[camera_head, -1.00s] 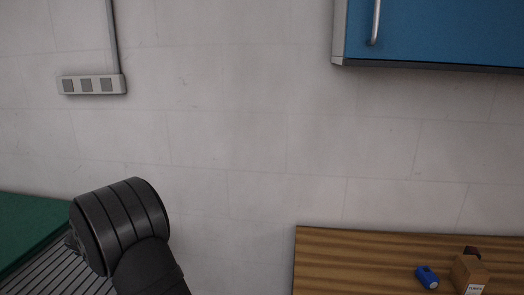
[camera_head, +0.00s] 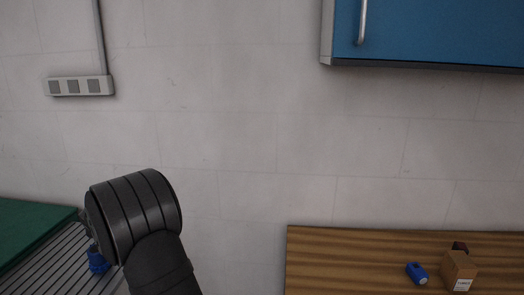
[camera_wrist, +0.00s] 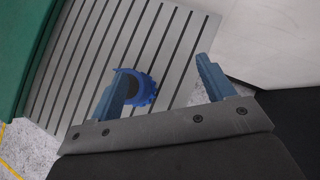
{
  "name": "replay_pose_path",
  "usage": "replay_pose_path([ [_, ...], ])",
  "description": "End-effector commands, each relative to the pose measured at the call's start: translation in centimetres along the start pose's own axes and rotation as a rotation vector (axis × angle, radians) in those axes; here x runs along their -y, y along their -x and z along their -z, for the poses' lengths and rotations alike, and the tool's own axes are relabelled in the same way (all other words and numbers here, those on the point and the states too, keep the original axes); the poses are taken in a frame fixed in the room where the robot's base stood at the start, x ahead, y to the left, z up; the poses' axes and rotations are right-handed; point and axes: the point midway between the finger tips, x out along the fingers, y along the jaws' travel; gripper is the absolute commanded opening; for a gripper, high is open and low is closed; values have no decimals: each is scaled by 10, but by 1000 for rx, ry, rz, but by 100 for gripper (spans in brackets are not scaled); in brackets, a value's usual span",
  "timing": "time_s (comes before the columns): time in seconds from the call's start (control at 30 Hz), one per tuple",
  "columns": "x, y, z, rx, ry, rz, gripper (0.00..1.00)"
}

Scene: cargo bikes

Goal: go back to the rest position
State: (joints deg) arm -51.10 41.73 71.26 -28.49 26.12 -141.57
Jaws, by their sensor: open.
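My gripper (camera_wrist: 166,88) is open in the wrist view, its two blue fingers apart and nothing between them that I can see it hold. A blue round part (camera_wrist: 143,88) with a dark top shows just beyond the left finger, over a grey slatted surface (camera_wrist: 95,60); the finger partly hides it. In the head view a blue part (camera_head: 97,261) shows at the left, beside my dark arm, over the slatted surface. The arm hides my gripper there.
A wooden table (camera_head: 340,262) at the lower right carries a blue object (camera_head: 416,273) and a cardboard box (camera_head: 459,272). A blue cabinet (camera_head: 430,35) hangs above. A green surface (camera_head: 35,235) is at the far left. Wall sockets (camera_head: 78,87) are on the wall.

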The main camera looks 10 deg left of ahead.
Motion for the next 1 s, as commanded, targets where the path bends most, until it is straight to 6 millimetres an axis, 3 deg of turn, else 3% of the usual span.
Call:
replay_pose_path([
  [0.3,55,33,-15,2,-7,6,75],
  [1.0,175,83,-65,2,-190,189,75],
])
